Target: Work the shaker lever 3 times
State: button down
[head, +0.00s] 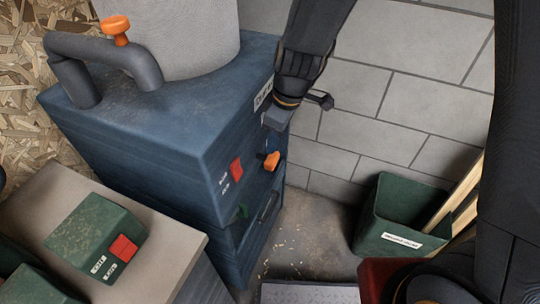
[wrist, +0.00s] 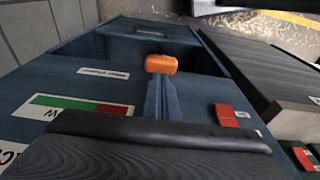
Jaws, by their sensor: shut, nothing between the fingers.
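The shaker lever has an orange knob (head: 271,161) and sits on the front of the blue cabinet (head: 150,130). In the wrist view the orange knob (wrist: 160,64) tops a blue-grey arm in a slot. My gripper (head: 276,118) is shut and empty, just above the knob in the head view and apart from it. In the wrist view a dark part of my gripper (wrist: 160,130) crosses the lower picture and hides some of the panel.
A red switch (head: 236,169) is left of the lever; it also shows in the wrist view (wrist: 226,115). A green-red strip label (wrist: 80,108) lies on the panel. A green bin (head: 395,220) stands at right, and a green box with a red button (head: 124,247) at left.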

aim_at(272, 157)
jog(key=shift+f+b, duration=2.2)
jog(key=shift+f, duration=0.05)
jog(key=shift+r+p, duration=1.7)
jog(key=shift+r, duration=0.65)
jog(key=shift+f, duration=0.25)
jog(key=shift+f+b, duration=2.15)
jog(key=shift+b, duration=0.1)
jog(key=shift+r+p, duration=1.75)
jog(key=shift+r, duration=0.6)
